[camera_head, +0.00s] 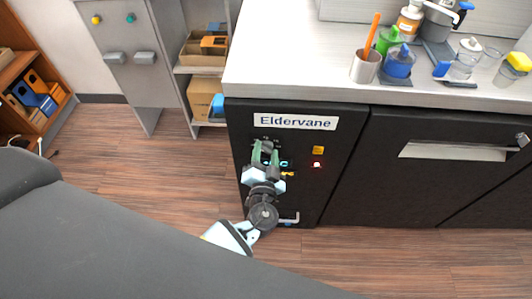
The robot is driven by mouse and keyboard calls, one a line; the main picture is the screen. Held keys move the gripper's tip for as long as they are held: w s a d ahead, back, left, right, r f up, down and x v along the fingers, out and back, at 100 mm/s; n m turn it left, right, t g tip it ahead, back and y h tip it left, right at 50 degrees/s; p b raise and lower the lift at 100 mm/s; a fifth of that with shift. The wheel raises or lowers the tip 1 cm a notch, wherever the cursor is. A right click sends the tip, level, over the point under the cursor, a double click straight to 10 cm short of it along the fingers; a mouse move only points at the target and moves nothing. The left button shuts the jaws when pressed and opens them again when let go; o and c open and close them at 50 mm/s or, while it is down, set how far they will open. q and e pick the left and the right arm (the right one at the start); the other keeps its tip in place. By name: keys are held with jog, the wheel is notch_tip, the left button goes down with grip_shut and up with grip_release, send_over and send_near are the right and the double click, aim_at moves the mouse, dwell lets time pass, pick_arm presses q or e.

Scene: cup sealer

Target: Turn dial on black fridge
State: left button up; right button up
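The black fridge (345,150) stands under the counter, with an "Eldervane" label on its front. A dark round dial (267,146) with pale marks around it is on its front, below the label. My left gripper (266,150) is at the dial. Its two green fingers stand apart, one on each side of the dial. I cannot tell whether they touch it, and the gripper and wrist hide the panel below. My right gripper is not in view.
Cups and bottles stand on the white counter (290,60) above. A grey cabinet (125,55) and shelves are left. Wood floor (150,165) is clear between.

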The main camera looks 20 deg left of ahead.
pick_arm(q)
jog(key=c, duration=0.6)
jog(key=shift+f+m+b, duration=0.2)
jog(key=shift+m+b, duration=0.4)
jog(key=shift+b, duration=0.05)
jog(key=m+b, duration=0.2)
jog(key=m, duration=0.4)
jog(key=shift+r, duration=0.1)
jog(key=m, duration=0.5)
jog(key=m+p, duration=0.1)
jog(key=m, duration=0.4)
jog(key=m+p, duration=0.1)
jog(key=m, duration=0.2)
jog(key=shift+m+p, duration=0.3)
jog(key=shift+p, duration=0.05)
jog(key=m+p, duration=0.2)
jog(key=m, duration=0.3)
jog(key=shift+a, duration=0.1)
jog(key=m+p, duration=0.1)
jog(key=m, duration=0.2)
jog(key=shift+m, duration=0.5)
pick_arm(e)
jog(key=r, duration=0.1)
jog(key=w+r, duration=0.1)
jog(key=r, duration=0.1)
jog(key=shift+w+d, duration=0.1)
pick_arm(q)
jog(key=shift+f, duration=0.2)
